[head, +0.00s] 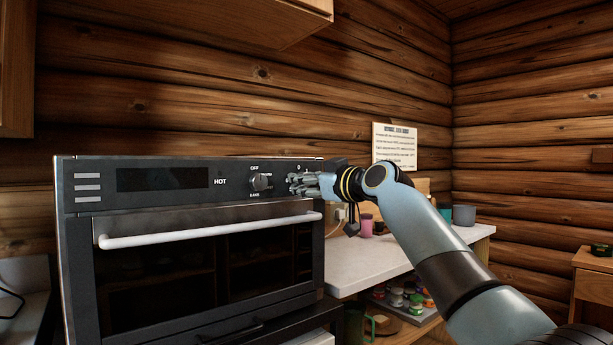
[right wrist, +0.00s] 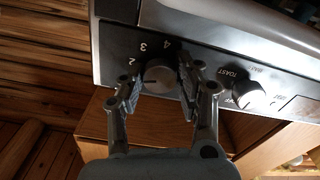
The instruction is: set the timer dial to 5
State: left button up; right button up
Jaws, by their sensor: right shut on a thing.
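My right gripper (right wrist: 160,90) is shut on the dial, one finger on each side. In the head view my right gripper (head: 302,183) covers the dial at the right end of the panel, just below a 0 mark. I cannot tell which number the dial points to. The oven (head: 75,225) faces me with its door shut. My left gripper is in neither view.
A second knob (head: 261,182), marked OFF and BAKE, sits left of my right gripper; it also shows in the right wrist view (right wrist: 250,95). The white door handle (head: 200,233) sticks out below. A white counter (head: 350,265) with small jars stands at right.

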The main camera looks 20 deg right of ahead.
jog(key=shift+f+m+p, duration=0.2)
jog(key=shift+m+p, duration=7.3)
jog(key=shift+m, duration=7.6)
